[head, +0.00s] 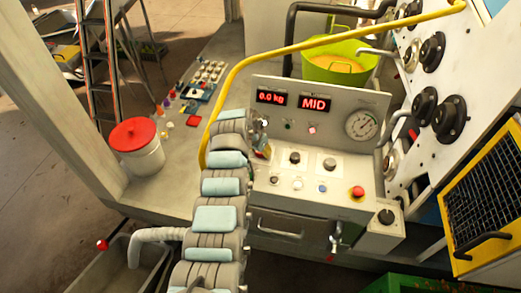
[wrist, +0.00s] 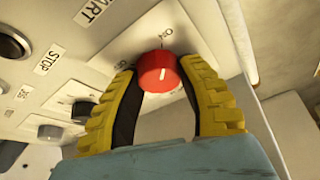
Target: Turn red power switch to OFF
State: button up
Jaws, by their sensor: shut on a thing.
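The red power switch (wrist: 158,77) is a round knob on a pale panel, seen close up in the wrist view. An ON label shows above it. Lettering to its left is partly covered and hard to read. My gripper (wrist: 157,70) has its two yellow and black fingers closed around the knob, one on each side. A faint light mark shows on the knob's face, but I cannot tell clearly which label it points to. In the head view my arm reaches the left part of the console, and the arm hides the switch and most of the gripper.
The console (head: 257,83) has red displays reading 0.0 kg and MID, a gauge (head: 362,125) and a red button (head: 357,192). A yellow hose arches over it. A red-lidded white bucket (head: 137,153) stands left. A START label (wrist: 90,11) and dark buttons lie beside the knob.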

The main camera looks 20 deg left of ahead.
dwell(0.4)
jog(key=n, duration=0.2)
jog(key=n+y, duration=0.1)
jog(key=n, duration=0.1)
jog(key=shift+d+f+y, duration=0.15)
jog(key=shift+y, duration=0.15)
jog(key=n+y, duration=0.1)
jog(key=n, duration=0.2)
jog(key=shift+f+b, duration=0.15)
jog(key=shift+b, duration=0.2)
jog(key=n+y+b, duration=0.1)
jog(key=n+b, duration=0.1)
jog(key=shift+n, duration=0.3)
jog(key=shift+f+n+g+b, duration=0.15)
jog(key=shift+n+g+b, duration=0.35)
jog(key=shift+n+b, duration=0.45)
jog(key=n+y+b, duration=0.1)
jog(key=n+b, duration=0.2)
jog(key=shift+g, duration=0.4)
jog(key=shift+n+b, duration=0.55)
jog(key=shift+b, duration=0.6)
jog(key=shift+r+n+g+y+b, duration=0.3)
jog(key=shift+n+b, duration=0.35)
jog(key=shift+b, duration=0.7)
jog(key=shift+r+n+g+b, duration=0.1)
jog(key=shift+n+g+b, duration=0.45)
jog(key=shift+b, duration=0.75)
